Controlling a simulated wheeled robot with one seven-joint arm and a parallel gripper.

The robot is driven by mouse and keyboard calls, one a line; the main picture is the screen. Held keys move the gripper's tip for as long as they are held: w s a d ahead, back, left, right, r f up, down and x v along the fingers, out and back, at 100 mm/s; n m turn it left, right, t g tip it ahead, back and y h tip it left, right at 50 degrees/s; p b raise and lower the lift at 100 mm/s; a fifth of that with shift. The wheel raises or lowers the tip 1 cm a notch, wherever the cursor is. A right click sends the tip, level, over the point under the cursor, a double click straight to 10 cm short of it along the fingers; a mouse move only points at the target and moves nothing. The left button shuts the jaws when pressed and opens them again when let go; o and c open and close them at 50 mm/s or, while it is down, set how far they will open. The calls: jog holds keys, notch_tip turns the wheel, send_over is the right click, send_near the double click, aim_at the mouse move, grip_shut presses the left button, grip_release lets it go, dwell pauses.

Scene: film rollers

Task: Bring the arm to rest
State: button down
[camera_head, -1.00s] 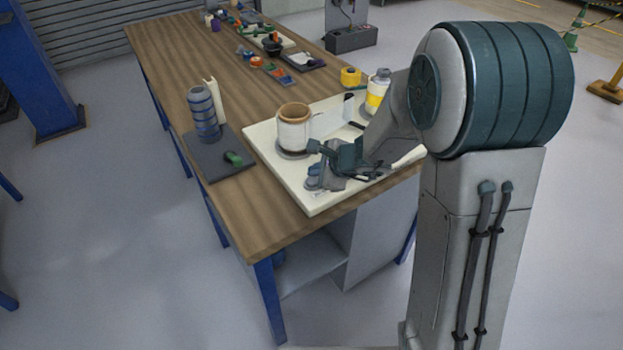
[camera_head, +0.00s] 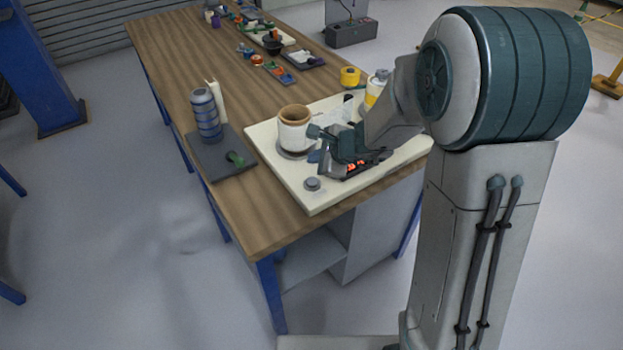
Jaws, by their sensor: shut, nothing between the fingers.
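My gripper (camera_head: 318,143) is above the cream board at the near end of the wooden table. It looks folded back close to my arm, and its fingers are small and partly hidden in this view. It is shut with nothing held. A cream film roller (camera_head: 294,130) stands upright on the board, just left of my gripper. A blue-grey banded roller (camera_head: 206,115) stands on a dark grey plate further left.
The cream board (camera_head: 277,173) carries a small grey knob (camera_head: 312,184). A yellow-labelled bottle (camera_head: 376,88) and a yellow roll (camera_head: 350,77) stand behind my arm. The dark plate (camera_head: 222,166) holds a green item. Several small tools lie at the table's far end.

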dwell(0.6)
jog(key=s+d+r+n+g, duration=0.2)
jog(key=s+d+r+n, duration=0.1)
jog(key=s+r+n, duration=0.55)
jog(key=s+d+n+h, duration=0.3)
jog(key=s+d, duration=0.3)
jog(key=s, duration=0.2)
jog(key=s+d+n+g+h, duration=0.1)
jog(key=s+d+n+h, duration=0.2)
jog(key=s+d+n, duration=0.2)
jog(key=s+n, duration=0.1)
jog(key=s, duration=0.2)
jog(key=shift+d+r+g+h, duration=0.2)
jog(key=shift+d+g+h, duration=0.1)
jog(key=shift+d, duration=0.05)
